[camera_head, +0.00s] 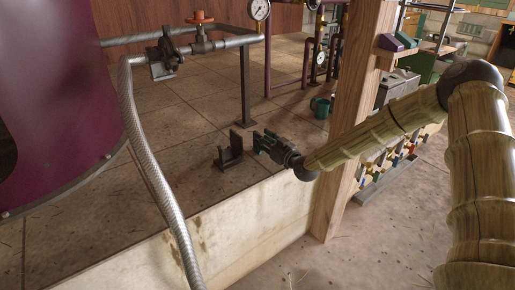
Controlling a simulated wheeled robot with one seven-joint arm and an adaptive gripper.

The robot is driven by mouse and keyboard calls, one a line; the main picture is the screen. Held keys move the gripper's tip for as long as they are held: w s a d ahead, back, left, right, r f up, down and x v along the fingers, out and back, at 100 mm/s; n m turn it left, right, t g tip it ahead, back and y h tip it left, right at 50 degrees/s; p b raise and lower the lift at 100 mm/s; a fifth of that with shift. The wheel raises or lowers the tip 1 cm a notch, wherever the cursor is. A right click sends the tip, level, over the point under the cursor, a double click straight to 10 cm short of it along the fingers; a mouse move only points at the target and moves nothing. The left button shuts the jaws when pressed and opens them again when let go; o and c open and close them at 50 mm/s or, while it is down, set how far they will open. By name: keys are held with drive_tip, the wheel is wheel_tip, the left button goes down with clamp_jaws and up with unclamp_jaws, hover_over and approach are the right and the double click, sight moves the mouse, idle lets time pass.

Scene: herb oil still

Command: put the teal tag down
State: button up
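My gripper (262,143) is at the middle of the view, at the end of my arm reaching in from the right. It points left, just above the edge of the tiled platform. A small dark teal patch shows at its fingers; it is too small to tell whether this is the teal tag or whether the fingers are shut on it. No other teal tag can be made out.
A large purple vessel (60,90) fills the left, with a braided hose (150,165) curving down in front. A wooden post (350,110) stands close to my arm. A teal-green mug (320,107) is on the platform (180,110) behind. Tiles left of the bracket are clear.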

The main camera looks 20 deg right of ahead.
drive_tip(key=shift+b+x, duration=0.55)
drive_tip(key=shift+x, duration=1.7)
drive_tip(key=shift+r, duration=0.2)
clamp_jaws()
